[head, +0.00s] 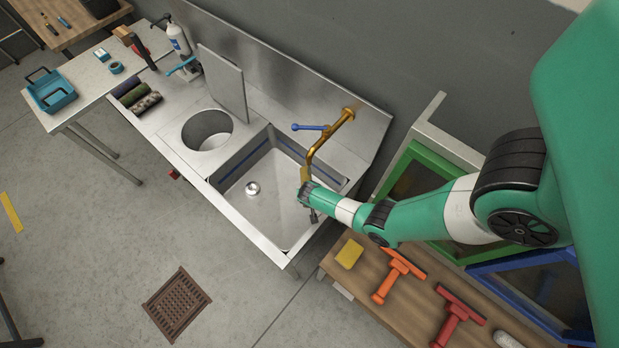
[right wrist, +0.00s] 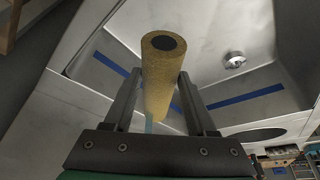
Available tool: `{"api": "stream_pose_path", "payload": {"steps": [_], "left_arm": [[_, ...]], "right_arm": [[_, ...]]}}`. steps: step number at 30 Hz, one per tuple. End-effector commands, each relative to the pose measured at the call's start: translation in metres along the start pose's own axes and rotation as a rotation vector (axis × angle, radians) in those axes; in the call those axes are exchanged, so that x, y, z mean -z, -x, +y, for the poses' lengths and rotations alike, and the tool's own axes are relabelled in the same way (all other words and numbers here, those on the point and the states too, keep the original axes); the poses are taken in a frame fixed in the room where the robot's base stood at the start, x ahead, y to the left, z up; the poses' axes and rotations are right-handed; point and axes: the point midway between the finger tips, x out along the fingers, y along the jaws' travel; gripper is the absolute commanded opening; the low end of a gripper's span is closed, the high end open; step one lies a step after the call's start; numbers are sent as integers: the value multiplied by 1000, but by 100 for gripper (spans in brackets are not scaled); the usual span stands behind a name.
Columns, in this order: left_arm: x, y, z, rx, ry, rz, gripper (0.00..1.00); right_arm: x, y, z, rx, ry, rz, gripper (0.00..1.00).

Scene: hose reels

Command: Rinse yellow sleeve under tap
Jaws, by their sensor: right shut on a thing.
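The yellow sleeve (right wrist: 160,85) is a speckled tube with a dark core, held between the two fingers of my right gripper (right wrist: 157,80). In the head view this gripper (head: 306,187) is over the right side of the steel sink (head: 272,198), close to the tap's spout. A bit of the sleeve (head: 304,174) shows there, mostly hidden by the gripper. The brass tap (head: 329,136) comes out of the back panel and has a blue lever (head: 310,127). A pale blue strip shows by the sleeve's lower end in the wrist view; I cannot tell whether it is water. My left gripper is out of view.
Several dark rollers (head: 137,96) lie on the counter left of the round opening (head: 207,130). A yellow sponge (head: 349,253), an orange squeegee (head: 396,275) and a red squeegee (head: 458,311) lie on the wooden bench. The sink's left part is clear.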

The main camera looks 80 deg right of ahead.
Motion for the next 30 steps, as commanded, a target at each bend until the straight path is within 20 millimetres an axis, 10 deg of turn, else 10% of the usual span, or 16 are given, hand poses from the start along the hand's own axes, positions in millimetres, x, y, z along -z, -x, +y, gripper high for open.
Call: {"api": "stream_pose_path", "payload": {"steps": [30], "left_arm": [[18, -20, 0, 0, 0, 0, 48]], "right_arm": [[-46, 47, -62, -1, 0, 0, 0]]}}
